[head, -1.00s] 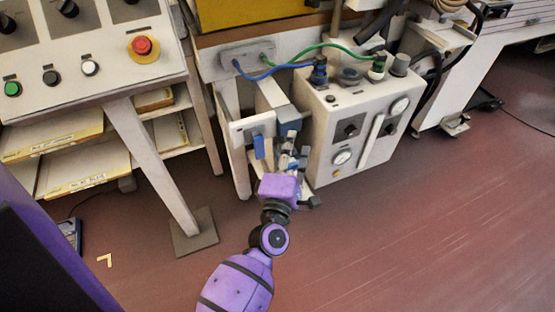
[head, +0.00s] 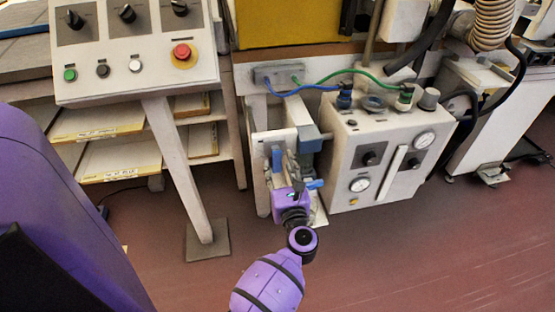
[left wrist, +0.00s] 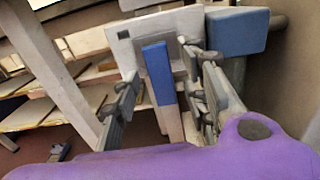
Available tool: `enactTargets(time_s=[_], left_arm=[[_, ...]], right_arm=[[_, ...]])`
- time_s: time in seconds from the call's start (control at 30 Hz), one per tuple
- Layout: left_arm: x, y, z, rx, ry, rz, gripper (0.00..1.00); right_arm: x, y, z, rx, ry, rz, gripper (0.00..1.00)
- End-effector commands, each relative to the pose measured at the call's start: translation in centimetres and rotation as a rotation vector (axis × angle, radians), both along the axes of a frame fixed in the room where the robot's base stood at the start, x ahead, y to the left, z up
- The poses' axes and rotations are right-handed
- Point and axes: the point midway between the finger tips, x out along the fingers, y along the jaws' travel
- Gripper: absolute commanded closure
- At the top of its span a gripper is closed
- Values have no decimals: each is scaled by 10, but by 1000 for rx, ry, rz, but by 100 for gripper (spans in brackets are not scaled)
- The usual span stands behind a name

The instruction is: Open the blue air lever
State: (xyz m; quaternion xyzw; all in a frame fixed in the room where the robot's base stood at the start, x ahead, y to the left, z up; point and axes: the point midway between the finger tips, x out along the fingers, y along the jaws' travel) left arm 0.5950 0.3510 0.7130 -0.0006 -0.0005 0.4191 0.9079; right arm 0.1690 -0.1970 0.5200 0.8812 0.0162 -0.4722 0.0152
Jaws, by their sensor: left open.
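The blue air lever (head: 277,158) hangs upright on a pale plate at the side of the white air unit. My left gripper (head: 292,178) is just below and right of the lever in the head view. Its fingers (left wrist: 165,78) are open, one on each side of the lever, and it holds nothing. Whether a finger touches the lever cannot be told. My right gripper is in neither view.
A blue-grey block (left wrist: 238,32) sits close to the right finger. The white unit with gauges (head: 380,150) stands right of the gripper. A control panel (head: 135,55) on a slanted leg (head: 178,165) and shelves are at left. The floor in front is clear.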

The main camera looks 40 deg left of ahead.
Motion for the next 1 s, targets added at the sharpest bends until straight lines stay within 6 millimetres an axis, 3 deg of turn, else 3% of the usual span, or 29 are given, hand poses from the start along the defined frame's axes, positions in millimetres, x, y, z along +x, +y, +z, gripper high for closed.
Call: enactTargets(time_s=[0.2, 0.57, 0.87, 1.0], left_arm=[[17, 21, 0, 3, 2, 0, 59], [21, 24, 0, 1, 2, 0, 61], [20, 24, 0, 1, 2, 0, 100], [20, 24, 0, 2, 2, 0, 100]], right_arm=[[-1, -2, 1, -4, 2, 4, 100], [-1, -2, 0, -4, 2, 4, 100], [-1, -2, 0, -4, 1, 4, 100], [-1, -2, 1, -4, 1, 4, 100]])
